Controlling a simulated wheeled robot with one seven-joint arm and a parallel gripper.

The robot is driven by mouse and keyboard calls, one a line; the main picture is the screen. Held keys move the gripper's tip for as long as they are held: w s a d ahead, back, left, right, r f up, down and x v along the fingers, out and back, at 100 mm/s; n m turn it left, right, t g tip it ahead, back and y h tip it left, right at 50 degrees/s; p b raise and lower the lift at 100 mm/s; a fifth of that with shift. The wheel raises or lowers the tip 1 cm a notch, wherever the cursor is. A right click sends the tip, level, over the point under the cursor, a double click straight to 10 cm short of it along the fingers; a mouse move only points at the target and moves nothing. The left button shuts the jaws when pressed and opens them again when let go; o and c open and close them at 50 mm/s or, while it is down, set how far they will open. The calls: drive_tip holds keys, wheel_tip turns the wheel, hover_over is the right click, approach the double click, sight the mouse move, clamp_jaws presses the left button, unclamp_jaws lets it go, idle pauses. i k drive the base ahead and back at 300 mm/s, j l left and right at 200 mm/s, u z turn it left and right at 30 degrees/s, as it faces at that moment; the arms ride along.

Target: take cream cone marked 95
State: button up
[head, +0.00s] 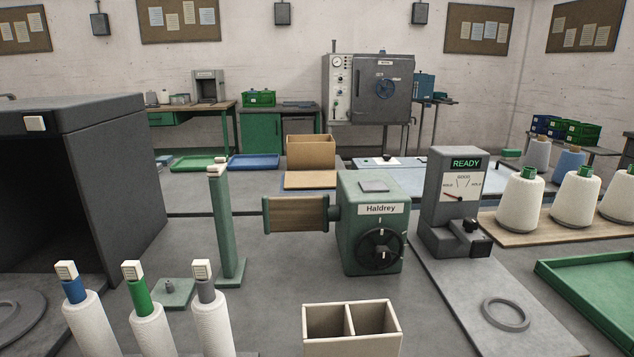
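Three cream cones with green tube tops stand upright at the right on a wooden board (508,237): a left one (520,208), a middle one (574,203) and a right one (620,203) cut by the picture edge. Three slim white cones stand at the lower left, with a blue tube (92,322), a green tube (155,332) and a grey tube (212,325). Each carries a small tag on top, too small to read. I can read no 95 on any cone. My gripper is not in view.
A green winder marked Haldrey (360,240) stands mid-bench beside a green post (224,230). A grey gauge reading READY (455,200) stands before the board. A divided box (350,346), green tray (580,305) and dark cabinet (110,170) take up room.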

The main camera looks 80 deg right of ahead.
sight(519, 207)
drive_tip(key=k+l, duration=0.3)
drive_tip(key=k, duration=0.3)
drive_tip(key=k+l+z, duration=0.1)
drive_tip(key=k+l, duration=0.25)
drive_tip(key=k, duration=0.3)
drive_tip(key=k+l+z, duration=0.1)
drive_tip(key=k+l, duration=0.25)
drive_tip(key=k, duration=0.25)
drive_tip(key=k+l, duration=0.45)
drive_tip(key=k, duration=0.15)
